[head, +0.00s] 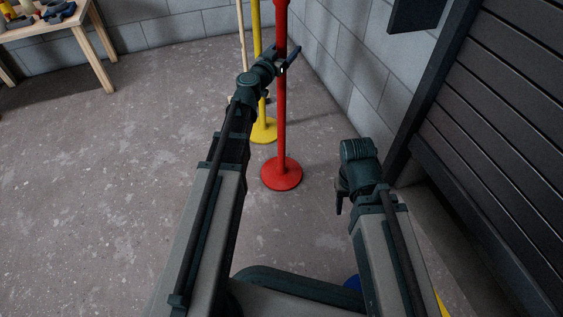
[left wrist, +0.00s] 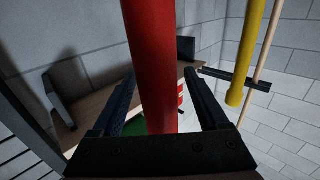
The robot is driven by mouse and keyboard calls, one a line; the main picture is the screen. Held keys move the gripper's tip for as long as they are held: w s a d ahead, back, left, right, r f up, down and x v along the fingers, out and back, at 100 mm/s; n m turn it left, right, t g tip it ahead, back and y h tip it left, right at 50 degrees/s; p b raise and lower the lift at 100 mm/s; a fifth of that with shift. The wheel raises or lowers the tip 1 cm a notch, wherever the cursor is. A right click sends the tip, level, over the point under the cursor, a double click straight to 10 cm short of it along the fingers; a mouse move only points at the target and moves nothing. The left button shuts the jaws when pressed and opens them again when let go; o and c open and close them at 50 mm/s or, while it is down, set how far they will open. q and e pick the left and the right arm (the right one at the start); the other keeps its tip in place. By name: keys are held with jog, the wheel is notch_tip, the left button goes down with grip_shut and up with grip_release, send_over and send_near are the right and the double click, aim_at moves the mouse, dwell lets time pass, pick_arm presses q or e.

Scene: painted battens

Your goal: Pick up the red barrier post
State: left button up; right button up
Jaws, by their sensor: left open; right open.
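The red barrier post (head: 281,130) stands upright on a round red base on the floor, in the middle of the head view. My left gripper (head: 287,60) is at the upper part of the post. In the left wrist view, the red post (left wrist: 151,60) passes between the two spread fingers of my left gripper (left wrist: 160,74), which is open. I cannot tell whether either finger touches it. My right gripper (head: 342,196) is low, right of the post and apart from it. It is open and empty; its fingers are partly hidden by its wrist.
A yellow post (head: 264,130) stands just behind the red one, with a thin wooden pole (head: 241,35) beside it. A block wall (head: 345,70) and a dark slatted shutter (head: 510,120) bound the right. A wooden table (head: 97,45) stands back left. The left floor is clear.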

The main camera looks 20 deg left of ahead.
pick_arm(q)
jog(key=shift+w, duration=0.1)
grip_shut()
dwell(0.3)
dwell(1.0)
